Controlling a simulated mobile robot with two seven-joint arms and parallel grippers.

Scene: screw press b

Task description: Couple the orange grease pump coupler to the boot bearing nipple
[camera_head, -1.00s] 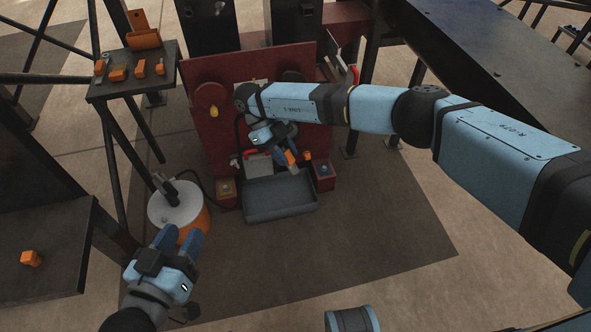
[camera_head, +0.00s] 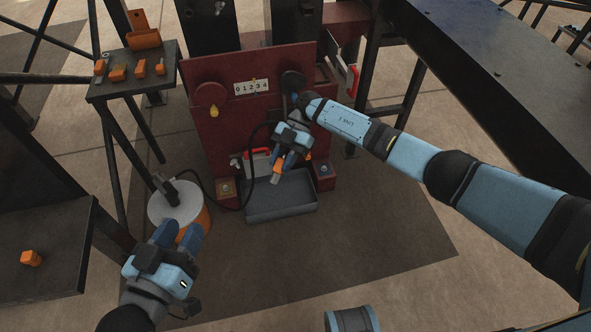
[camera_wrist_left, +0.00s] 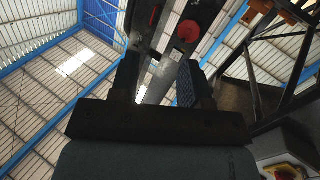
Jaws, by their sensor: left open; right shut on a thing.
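My right gripper (camera_head: 284,160) is shut on the orange coupler (camera_head: 278,171), in front of the red press housing (camera_head: 250,110) and above the grey tray. A black hose (camera_head: 253,165) runs from the grease pump (camera_head: 172,206) towards that gripper. Small fittings sit on two low orange blocks, one left (camera_head: 226,188) and one right (camera_head: 324,171) of the tray; I cannot tell which fitting is the boot bearing nipple. The coupler is apart from both blocks. My left gripper (camera_head: 180,232) is open and empty beside the pump; its spread fingers also show in the left wrist view (camera_wrist_left: 158,80).
The grey tray (camera_head: 280,210) stands on the floor before the housing. A small shelf (camera_head: 130,83) with several orange parts is at upper left. A dark table (camera_head: 50,270) with an orange block (camera_head: 31,258) is at left.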

